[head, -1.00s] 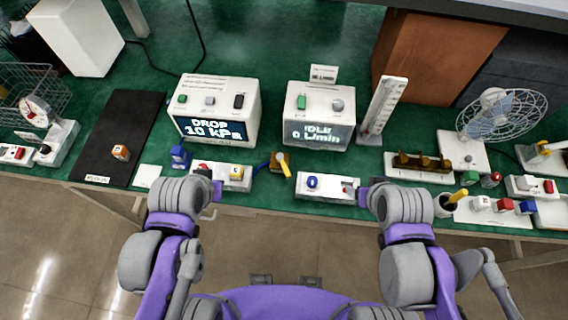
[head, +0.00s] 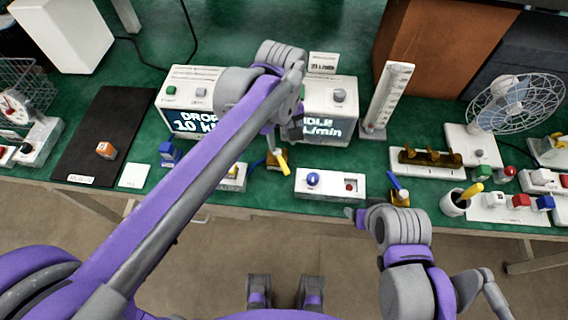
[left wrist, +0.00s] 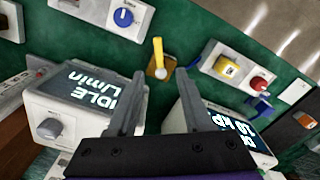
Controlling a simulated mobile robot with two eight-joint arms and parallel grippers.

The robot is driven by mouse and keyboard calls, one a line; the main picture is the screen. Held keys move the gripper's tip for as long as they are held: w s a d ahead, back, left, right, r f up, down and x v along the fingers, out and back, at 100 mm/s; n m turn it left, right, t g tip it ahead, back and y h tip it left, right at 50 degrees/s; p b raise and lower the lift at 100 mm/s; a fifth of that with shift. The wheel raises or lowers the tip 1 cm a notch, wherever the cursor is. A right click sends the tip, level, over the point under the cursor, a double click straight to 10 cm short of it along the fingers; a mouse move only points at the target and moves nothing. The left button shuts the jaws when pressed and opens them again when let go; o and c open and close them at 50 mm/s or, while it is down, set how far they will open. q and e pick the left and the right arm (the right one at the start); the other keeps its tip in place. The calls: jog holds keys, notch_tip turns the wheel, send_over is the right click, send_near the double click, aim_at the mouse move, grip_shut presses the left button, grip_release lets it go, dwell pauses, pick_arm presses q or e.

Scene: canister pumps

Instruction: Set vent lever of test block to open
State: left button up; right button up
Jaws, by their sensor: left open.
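A small brass block (head: 272,160) with a yellow lever (head: 282,161) stands near the front edge of the bench, between the two display boxes; I take it as the test block. In the left wrist view the yellow lever (left wrist: 158,52) rises from the brass block (left wrist: 161,68), ahead of the gap between my fingers. My left gripper (head: 287,132) is open and empty, above and behind the block; its spread fingers show in the left wrist view (left wrist: 156,95). My right gripper (head: 357,215) is low at the bench front, its jaw state unclear.
The DROP box (head: 180,118) and IDLE box (head: 343,113) stand behind. A white panel with a blue knob (head: 329,184) lies right of the block. My left arm hides part of the bench.

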aim_at(284, 165)
pick_arm(q)
notch_tip(284, 165, down, 11)
jog(key=shift+d+r+b, duration=0.1)
jog(key=shift+d+b, duration=0.05)
jog(key=shift+b, duration=0.3)
grip_shut()
jog(key=shift+w, duration=0.1)
dwell(1.3)
